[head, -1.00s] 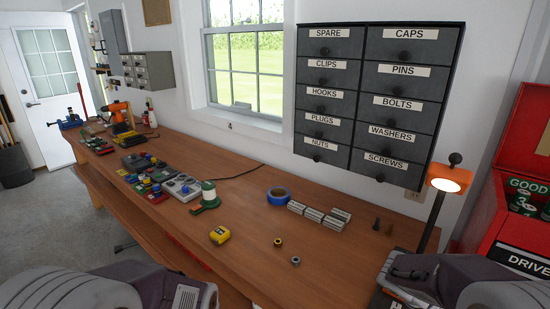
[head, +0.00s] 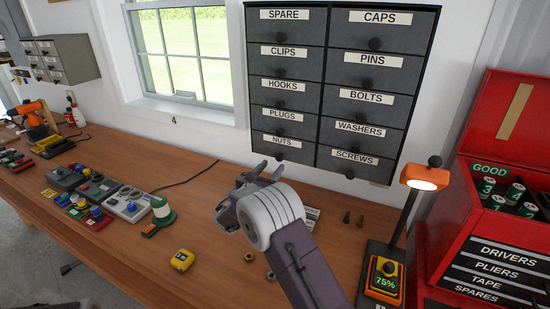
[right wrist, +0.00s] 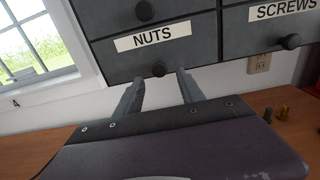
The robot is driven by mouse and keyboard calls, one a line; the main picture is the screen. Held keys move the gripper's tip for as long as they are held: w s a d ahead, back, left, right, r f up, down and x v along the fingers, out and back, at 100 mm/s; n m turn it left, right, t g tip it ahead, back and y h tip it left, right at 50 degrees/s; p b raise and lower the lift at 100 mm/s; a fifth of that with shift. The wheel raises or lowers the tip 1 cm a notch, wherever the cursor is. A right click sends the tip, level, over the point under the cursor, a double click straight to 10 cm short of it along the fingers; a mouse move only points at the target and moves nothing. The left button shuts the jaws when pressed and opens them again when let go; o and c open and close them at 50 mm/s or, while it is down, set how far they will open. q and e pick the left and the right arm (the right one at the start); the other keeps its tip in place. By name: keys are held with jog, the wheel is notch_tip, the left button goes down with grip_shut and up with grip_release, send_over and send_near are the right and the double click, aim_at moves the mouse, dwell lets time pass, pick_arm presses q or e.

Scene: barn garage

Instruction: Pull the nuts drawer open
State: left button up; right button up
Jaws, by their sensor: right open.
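The nuts drawer (head: 302,153) is at the bottom of the left column of the dark wall cabinet. Its front looks flush with the others. Its round dark knob (head: 279,157) sits below the NUTS label. In the right wrist view the drawer front (right wrist: 190,52) is close ahead, with the knob (right wrist: 158,69) between the two fingertips in the picture. My right gripper (head: 268,172) is open and empty, just below the knob in the head view; whether it touches the knob cannot be told. My left gripper is out of view.
The screws drawer (head: 330,162) adjoins on the right. A lit lamp (head: 424,175) on a stand and a red tool chest (head: 510,235) stand to the right. A yellow tape measure (head: 182,260) and small nuts lie on the wooden bench (head: 130,265). A window is on the left.

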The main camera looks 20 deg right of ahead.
aim_at(278, 159)
jog(key=p+x, duration=0.1)
jog(key=x, duration=0.4)
jog(key=shift+w+f, duration=0.1)
jog(key=shift+w, duration=0.15)
jog(key=shift+d, duration=0.25)
jog(key=shift+a, duration=0.1)
jog(key=shift+w, duration=0.15)
jog(key=c, duration=0.4)
grip_shut()
